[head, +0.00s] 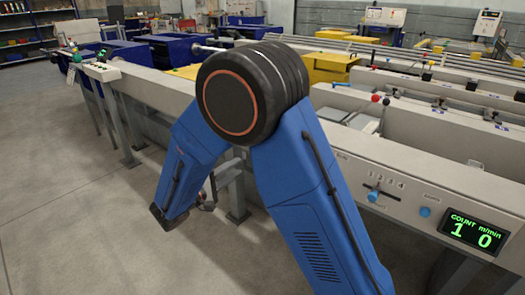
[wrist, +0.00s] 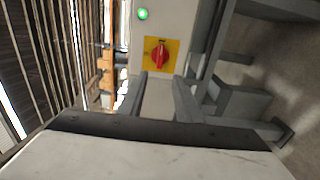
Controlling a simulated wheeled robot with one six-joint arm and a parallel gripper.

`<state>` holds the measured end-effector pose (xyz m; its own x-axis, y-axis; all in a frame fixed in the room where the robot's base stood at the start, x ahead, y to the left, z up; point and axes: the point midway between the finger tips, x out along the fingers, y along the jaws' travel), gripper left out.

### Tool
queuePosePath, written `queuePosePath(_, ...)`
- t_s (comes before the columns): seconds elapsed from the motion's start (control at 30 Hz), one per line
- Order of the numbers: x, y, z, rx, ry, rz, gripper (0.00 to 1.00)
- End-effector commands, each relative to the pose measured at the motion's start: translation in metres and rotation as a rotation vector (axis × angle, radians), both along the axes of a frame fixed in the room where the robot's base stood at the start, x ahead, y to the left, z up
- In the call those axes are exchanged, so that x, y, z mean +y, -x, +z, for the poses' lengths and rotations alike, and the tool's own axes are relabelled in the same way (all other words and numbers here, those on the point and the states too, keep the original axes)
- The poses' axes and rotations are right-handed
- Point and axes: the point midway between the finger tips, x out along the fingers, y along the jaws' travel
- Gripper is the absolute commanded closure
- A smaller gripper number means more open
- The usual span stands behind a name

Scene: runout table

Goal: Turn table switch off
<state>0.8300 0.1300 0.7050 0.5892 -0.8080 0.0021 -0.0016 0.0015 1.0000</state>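The table switch (wrist: 158,54) is a red rotary knob on a yellow square plate, set on a light grey housing in the wrist view. Its grip bar stands roughly upright in that picture. A green lamp (wrist: 143,14) glows beside it on the same housing. My gripper (wrist: 161,77) is open, with its two grey fingers pointing toward the switch and nothing between them. The knob shows beyond the fingertips, and I see no contact. In the head view my blue arm covers the middle, and I cannot make out the switch or the gripper's fingers.
Grey frame legs (wrist: 225,100) stand close right of the fingers in the wrist view. In the head view, a front panel (head: 350,172) carries blue knobs and a green display (head: 472,231) reading COUNT 1 and 0 m/min. Open floor (head: 60,190) lies at left.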

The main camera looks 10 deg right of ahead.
Motion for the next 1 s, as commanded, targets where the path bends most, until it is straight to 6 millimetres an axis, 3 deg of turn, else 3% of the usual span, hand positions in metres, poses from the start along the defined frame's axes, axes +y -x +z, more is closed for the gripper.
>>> queuePosePath(0.7,-0.098,-0.07,0.0,0.001,-0.002,-0.005,0.69)
queuePosePath(1.0,-0.126,-0.09,0.0,0.003,-0.002,-0.003,0.69)
